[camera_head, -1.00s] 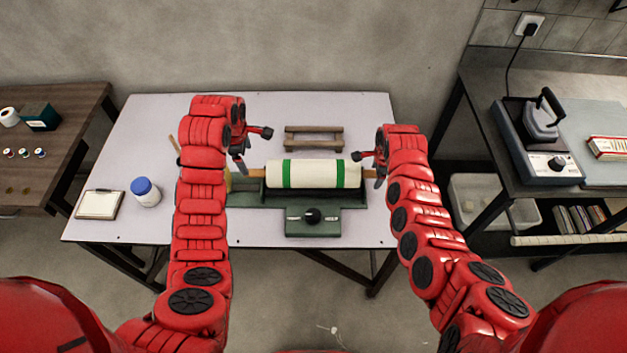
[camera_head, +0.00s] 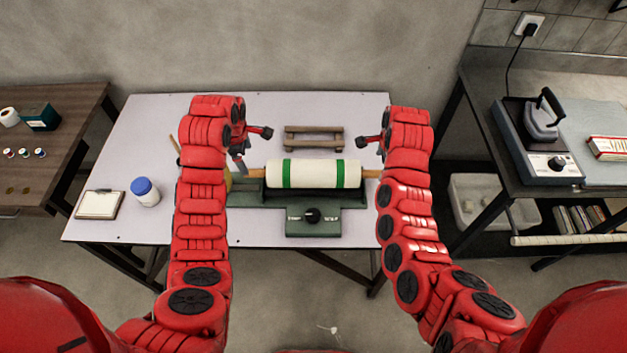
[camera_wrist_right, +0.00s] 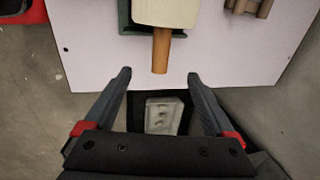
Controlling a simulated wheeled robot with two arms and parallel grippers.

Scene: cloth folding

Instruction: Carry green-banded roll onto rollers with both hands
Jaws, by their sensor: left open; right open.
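The green-banded roll (camera_head: 314,174) is cream with two green bands and wooden end handles. It lies level in the dark green roller machine (camera_head: 313,220), which has a black knob at its front. My left gripper (camera_head: 249,151) is open by the roll's left handle; whether it touches is hard to tell. My right gripper (camera_head: 371,148) is open at the right end. In the right wrist view my right gripper (camera_wrist_right: 160,78) has its fingers spread and empty, with the wooden handle (camera_wrist_right: 161,50) just beyond the fingertips. The rollers under the roll are mostly hidden.
An empty wooden rack (camera_head: 313,138) stands behind the machine. A blue-lidded jar (camera_head: 145,192) and a clipboard (camera_head: 99,204) lie at the left of the white table (camera_head: 150,120). A yellowish object is partly hidden behind my left arm.

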